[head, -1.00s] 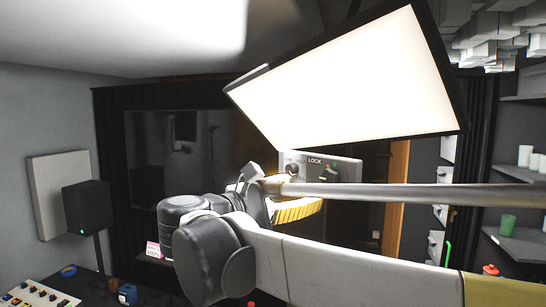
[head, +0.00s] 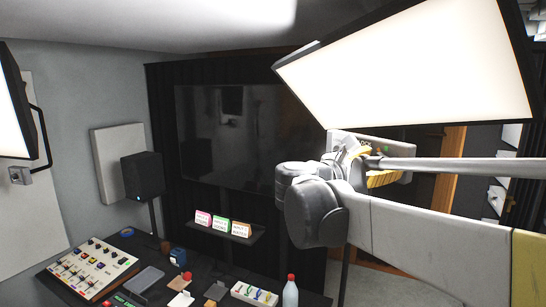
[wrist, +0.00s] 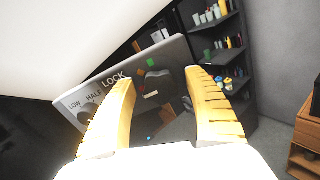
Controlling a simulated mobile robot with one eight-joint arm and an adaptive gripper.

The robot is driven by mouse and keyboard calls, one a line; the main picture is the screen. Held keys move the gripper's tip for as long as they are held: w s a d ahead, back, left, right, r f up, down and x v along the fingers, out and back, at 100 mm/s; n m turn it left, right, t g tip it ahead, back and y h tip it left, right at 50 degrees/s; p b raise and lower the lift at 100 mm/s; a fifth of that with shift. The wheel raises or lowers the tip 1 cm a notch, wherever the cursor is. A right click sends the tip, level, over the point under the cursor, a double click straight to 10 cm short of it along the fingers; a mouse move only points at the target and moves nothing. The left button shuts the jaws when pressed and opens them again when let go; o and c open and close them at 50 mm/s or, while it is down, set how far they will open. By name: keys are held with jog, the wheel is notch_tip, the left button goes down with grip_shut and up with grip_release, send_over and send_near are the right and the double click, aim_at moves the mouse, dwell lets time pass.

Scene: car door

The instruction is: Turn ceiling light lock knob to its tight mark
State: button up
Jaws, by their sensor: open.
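The ceiling light (head: 425,65) is a large glowing panel with a dark frame. Its grey control box (head: 343,138) hangs under its lower edge, mostly hidden by my arm in the head view. In the wrist view the box (wrist: 148,57) reads LOW, HALF and LOCK. A dark lock knob (wrist: 155,84) sits right of LOCK, with a green mark (wrist: 152,61) and an orange mark (wrist: 141,73) near it. My gripper (wrist: 161,78) is open, its yellow fingers to the left and right of the knob. I cannot tell whether they touch it. My gripper also shows in the head view (head: 385,178).
A second light (head: 14,105) stands at the far left. A desk with a button console (head: 87,270), a bottle (head: 290,292) and small items lies below. A shelf (head: 225,236) holds label cards. Shelving (wrist: 215,30) stands behind the box.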

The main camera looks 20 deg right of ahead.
jog(key=shift+a, duration=0.1)
jog(key=c, duration=1.2)
jog(key=shift+m, duration=0.4)
jog(key=m, duration=0.4)
jog(key=shift+b, duration=0.4)
jog(key=m, duration=0.4)
jog(key=m+b, duration=0.1)
jog(key=m, duration=0.4)
jog(key=shift+m, duration=2)
